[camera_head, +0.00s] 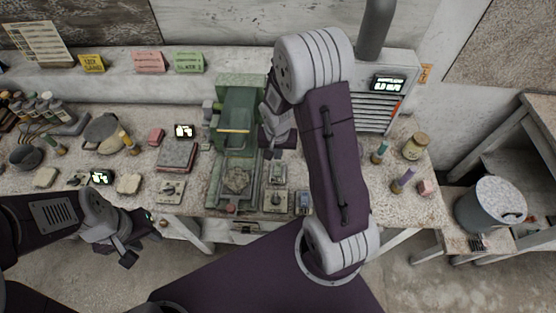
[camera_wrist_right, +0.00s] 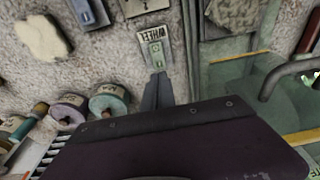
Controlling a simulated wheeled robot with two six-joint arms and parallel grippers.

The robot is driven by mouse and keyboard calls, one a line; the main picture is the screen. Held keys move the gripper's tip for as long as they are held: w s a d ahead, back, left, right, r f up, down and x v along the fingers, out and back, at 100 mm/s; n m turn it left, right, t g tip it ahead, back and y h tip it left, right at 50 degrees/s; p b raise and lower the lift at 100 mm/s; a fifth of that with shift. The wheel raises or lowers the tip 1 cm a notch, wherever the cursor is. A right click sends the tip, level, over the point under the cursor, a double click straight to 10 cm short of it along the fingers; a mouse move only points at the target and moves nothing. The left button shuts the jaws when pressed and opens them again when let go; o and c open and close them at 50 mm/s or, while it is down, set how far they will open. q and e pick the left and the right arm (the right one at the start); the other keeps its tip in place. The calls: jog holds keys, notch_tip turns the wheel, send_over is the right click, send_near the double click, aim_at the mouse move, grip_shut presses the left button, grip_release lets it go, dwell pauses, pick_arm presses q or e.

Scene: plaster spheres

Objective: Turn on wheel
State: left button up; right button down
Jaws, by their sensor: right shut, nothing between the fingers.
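A small switch box labelled WHEEL (camera_wrist_right: 155,50), with a pale plate and a green switch, lies on the bench in the right wrist view. It also shows in the head view (camera_head: 277,173), beside the bed of the green machine (camera_head: 240,103). My right gripper (camera_wrist_right: 157,80) is shut and empty, its fingertips close to the label-free end of the switch box; whether they touch it I cannot tell. In the head view my right gripper (camera_head: 270,153) is partly hidden by its own wrist. My left gripper (camera_head: 142,246) is open and empty in front of the bench.
A knob box (camera_head: 275,201) and a bluish switch (camera_head: 304,203) sit near the WHEEL box. The machine bed holds a stone piece (camera_head: 236,181). A handle (camera_wrist_right: 285,75) and thread-like spools (camera_wrist_right: 108,98) lie nearby. A bucket (camera_head: 490,205) stands right.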

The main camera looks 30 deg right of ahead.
aim_at(278, 164)
jog(key=f, duration=0.5)
jog(key=shift+w+d+f+b, duration=0.15)
jog(key=shift+w+b, duration=0.05)
jog(key=shift+b, duration=0.15)
jog(key=shift+w+d+f, duration=0.1)
jog(key=shift+w+f, duration=0.05)
jog(key=shift+f, duration=0.1)
